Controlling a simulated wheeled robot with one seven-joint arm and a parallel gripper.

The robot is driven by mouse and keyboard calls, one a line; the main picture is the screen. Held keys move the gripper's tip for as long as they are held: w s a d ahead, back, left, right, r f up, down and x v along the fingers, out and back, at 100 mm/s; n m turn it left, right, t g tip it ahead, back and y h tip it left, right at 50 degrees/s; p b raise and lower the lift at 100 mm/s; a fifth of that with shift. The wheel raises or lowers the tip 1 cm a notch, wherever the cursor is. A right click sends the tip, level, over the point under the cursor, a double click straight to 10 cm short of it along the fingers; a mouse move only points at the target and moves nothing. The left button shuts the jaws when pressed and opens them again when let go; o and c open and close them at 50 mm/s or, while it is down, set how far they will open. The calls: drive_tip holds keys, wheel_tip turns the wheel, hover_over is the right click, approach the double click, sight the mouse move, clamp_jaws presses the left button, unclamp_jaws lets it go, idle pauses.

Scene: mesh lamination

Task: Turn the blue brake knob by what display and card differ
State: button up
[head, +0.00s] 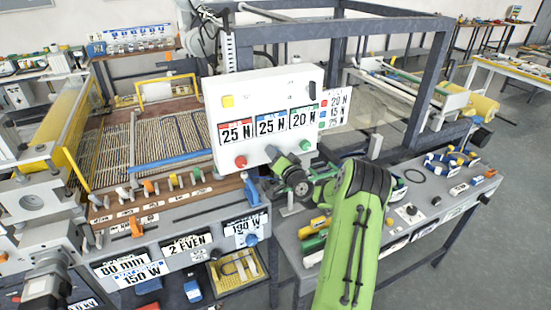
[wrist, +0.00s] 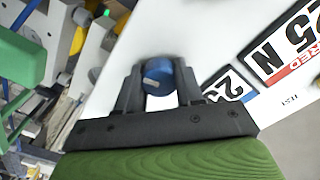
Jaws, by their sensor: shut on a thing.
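The white display panel (head: 262,88) shows 25 N under red, 25 N under blue and 20 N under green. The card (head: 334,107) at its right edge has small rows that seem to read 20 N, 15 N and a blurred lowest value. The blue brake knob (wrist: 158,76) sits between the fingers of my gripper (wrist: 157,82), which is shut on it. In the head view my gripper (head: 273,154) is at the panel's lower middle and hides the blue knob. The red knob (head: 241,162) is to its left, the green knob (head: 305,144) to its right.
A row of coloured levers on a wooden rail (head: 175,192) stands left of my gripper. A grey frame (head: 340,22) rises behind the panel. The grey bench (head: 420,208) at right holds spools and a dial.

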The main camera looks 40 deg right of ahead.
drive_tip(key=n+b, duration=0.3)
drive_tip(key=b, duration=0.4)
drive_tip(key=shift+f, duration=0.1)
drive_tip(key=n+b, duration=0.5)
drive_tip(key=b, duration=0.4)
drive_tip(key=shift+a, duration=0.1)
drive_tip(key=n+b, duration=0.4)
drive_tip(key=b, duration=0.3)
drive_tip(key=shift+r, duration=0.2)
drive_tip(key=shift+a+r+n+b, duration=0.1)
drive_tip(key=shift+r+n+b, duration=0.15)
drive_tip(key=shift+n+b, duration=0.95)
drive_tip(key=shift+r, duration=0.1)
drive_tip(key=o, duration=1)
drive_tip(key=shift+o, duration=0.2)
drive_tip(key=shift+f, duration=0.2)
drive_tip(key=b+v, duration=0.2)
drive_tip(key=v, duration=1.3)
drive_tip(key=shift+s, duration=0.35)
